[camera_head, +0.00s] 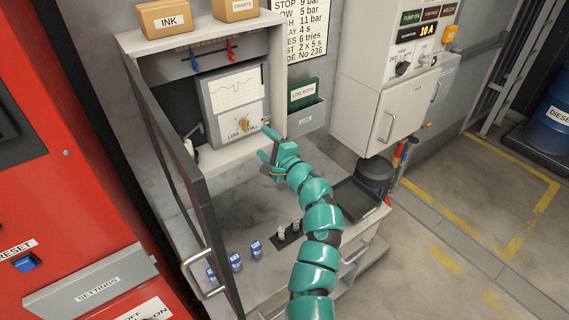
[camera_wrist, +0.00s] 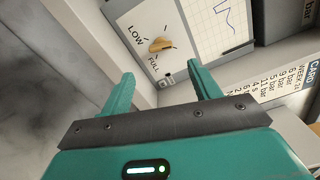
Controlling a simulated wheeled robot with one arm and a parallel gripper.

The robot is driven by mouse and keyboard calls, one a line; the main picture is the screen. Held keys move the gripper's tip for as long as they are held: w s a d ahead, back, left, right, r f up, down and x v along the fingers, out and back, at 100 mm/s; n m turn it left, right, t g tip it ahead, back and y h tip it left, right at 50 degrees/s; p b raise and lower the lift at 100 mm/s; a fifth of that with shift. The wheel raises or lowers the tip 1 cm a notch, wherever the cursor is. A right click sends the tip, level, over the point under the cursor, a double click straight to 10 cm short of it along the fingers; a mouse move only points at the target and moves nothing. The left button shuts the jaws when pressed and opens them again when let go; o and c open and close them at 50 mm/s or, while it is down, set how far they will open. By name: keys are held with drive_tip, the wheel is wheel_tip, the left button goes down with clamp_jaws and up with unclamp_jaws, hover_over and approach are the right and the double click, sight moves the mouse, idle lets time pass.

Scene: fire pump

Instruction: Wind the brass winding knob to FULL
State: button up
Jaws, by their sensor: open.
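The brass winding knob (camera_head: 243,124) sits on the lower face of the grey chart recorder (camera_head: 235,100), between the LOW and FULL labels. The recorder stands inside an open white cabinet. In the wrist view the knob (camera_wrist: 160,44) shows beyond my fingers, with LOW to its left and FULL just below it. The exact direction the knob points is hard to tell. My gripper (camera_head: 264,143) is in front of the cabinet, below and to the right of the knob, apart from it. In the wrist view my gripper (camera_wrist: 160,85) is open with nothing between its fingers.
The cabinet's dark-framed door (camera_head: 172,150) stands open at left. A green log book (camera_head: 303,95) in a holder is right of the cabinet. Blue ink bottles (camera_head: 236,262) and a dark tray (camera_head: 354,198) are on the counter below. A red panel (camera_head: 60,190) stands at far left.

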drive_tip(key=b+v, duration=0.2)
drive_tip(key=v, duration=0.6)
drive_tip(key=shift+s+d, duration=0.2)
drive_tip(key=shift+s, duration=0.05)
drive_tip(key=shift+c, duration=0.2)
